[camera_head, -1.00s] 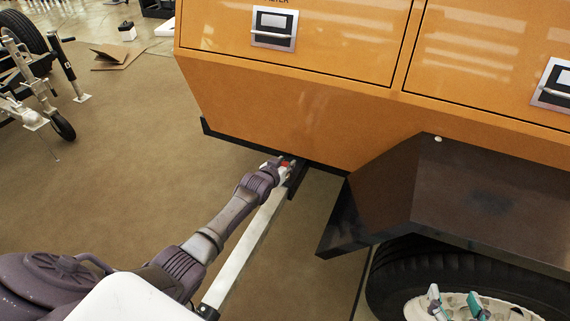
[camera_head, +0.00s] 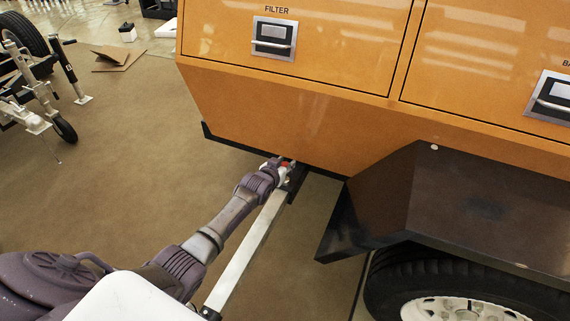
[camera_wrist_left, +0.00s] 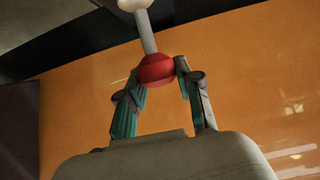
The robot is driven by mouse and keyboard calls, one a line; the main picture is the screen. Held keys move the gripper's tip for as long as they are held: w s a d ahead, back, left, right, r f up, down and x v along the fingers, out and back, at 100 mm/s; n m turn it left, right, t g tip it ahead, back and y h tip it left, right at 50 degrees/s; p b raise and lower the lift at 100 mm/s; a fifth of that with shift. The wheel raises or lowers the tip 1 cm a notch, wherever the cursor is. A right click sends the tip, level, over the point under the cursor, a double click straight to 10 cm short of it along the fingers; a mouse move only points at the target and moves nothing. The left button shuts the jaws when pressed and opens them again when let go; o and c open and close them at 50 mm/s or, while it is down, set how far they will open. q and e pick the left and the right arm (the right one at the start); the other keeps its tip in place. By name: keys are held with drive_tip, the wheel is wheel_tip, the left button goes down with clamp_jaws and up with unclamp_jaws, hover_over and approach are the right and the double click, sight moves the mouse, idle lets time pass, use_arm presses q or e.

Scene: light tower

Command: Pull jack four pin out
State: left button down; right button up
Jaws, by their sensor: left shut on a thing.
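The jack pin shows in the left wrist view as a red knob (camera_wrist_left: 157,69) on a grey shaft (camera_wrist_left: 146,32). My left gripper (camera_wrist_left: 160,75) is shut on the red knob, one finger on each side. In the head view the red knob (camera_head: 284,165) is a small red spot at my left gripper (camera_head: 280,168), beside the end of the white outrigger bar (camera_head: 248,246) under the orange body's lower edge. Whether the shaft sits in its hole cannot be told. My right gripper is not in view.
The orange light tower body (camera_head: 290,110) overhangs the pin. A dark fender (camera_head: 450,200) and a wheel (camera_head: 450,285) stand to the right. Open brown floor (camera_head: 130,160) lies to the left, with another jack and wheel (camera_head: 62,130) at the far left.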

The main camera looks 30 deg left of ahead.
use_arm(q)
drive_tip(key=shift+w+r, duration=0.1)
drive_tip(key=shift+r, duration=0.1)
drive_tip(key=c, duration=0.8)
unclamp_jaws()
drive_tip(key=shift+r, duration=0.1)
drive_tip(key=shift+o, duration=0.3)
drive_tip(key=v, duration=1.2)
